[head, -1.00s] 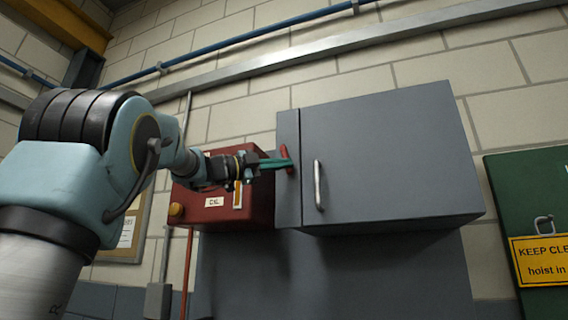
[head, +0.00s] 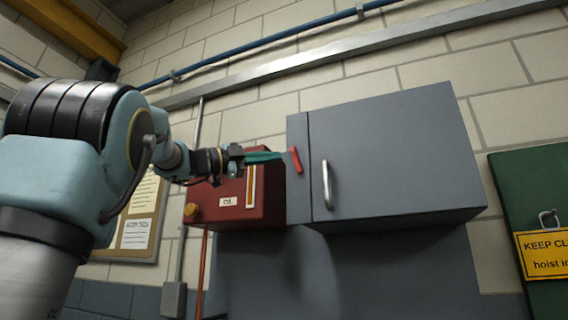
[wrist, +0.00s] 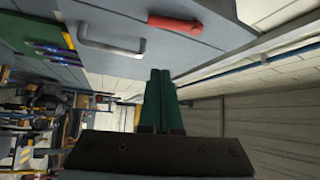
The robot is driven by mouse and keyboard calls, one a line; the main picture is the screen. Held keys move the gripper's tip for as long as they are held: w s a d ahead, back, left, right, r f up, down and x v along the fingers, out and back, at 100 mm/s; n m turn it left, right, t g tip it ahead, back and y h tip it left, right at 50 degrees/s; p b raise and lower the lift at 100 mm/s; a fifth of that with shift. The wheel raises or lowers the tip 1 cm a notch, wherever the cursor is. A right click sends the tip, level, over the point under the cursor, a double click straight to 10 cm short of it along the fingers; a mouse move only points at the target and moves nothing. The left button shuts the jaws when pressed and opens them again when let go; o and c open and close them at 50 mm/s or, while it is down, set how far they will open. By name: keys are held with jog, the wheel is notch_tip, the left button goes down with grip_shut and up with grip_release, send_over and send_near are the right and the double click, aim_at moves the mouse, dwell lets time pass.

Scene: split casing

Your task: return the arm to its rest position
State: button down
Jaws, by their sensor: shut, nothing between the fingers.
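My gripper (head: 264,157) is shut and empty, its green fingers together in front of the red box, just left of the grey cabinet. In the wrist view the two closed fingers (wrist: 159,100) point toward the cabinet side. The grey cabinet (head: 395,150) has its door closed, with a silver bar handle (head: 327,185). A red lever (head: 295,160) sits on the narrow panel left of the door, apart from my fingertips. The lever also shows in the wrist view (wrist: 175,24), with the handle (wrist: 110,42) beside it.
A green board (head: 530,200) with a yellow sign (head: 545,254) is at the right. A notice board (head: 138,222) is behind my arm. A metal rail (head: 330,74) crosses the wall above.

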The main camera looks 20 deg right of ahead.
jog(key=shift+a, duration=0.35)
dwell(0.3)
